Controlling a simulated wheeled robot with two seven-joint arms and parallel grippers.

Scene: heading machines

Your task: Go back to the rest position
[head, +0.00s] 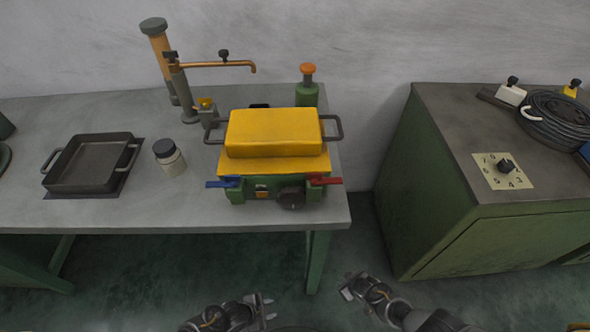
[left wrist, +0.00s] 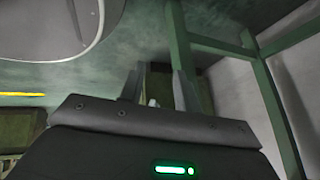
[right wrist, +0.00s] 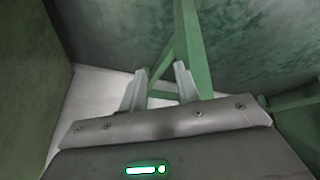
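My left gripper (head: 264,308) is at the bottom of the head view, low in front of the table. Its two fingers stand apart with nothing between them in the left wrist view (left wrist: 157,88). My right gripper (head: 350,285) is a little to its right, over the floor. Its fingers also stand apart and empty in the right wrist view (right wrist: 162,84). Neither gripper touches the table or anything on it.
The grey table (head: 130,208) bears a yellow box (head: 275,132) on a green machine (head: 262,188), a dark pan (head: 92,165), a jar (head: 169,157) and a green bottle (head: 307,92). A green cabinet (head: 432,180) stands right. Floor between is clear.

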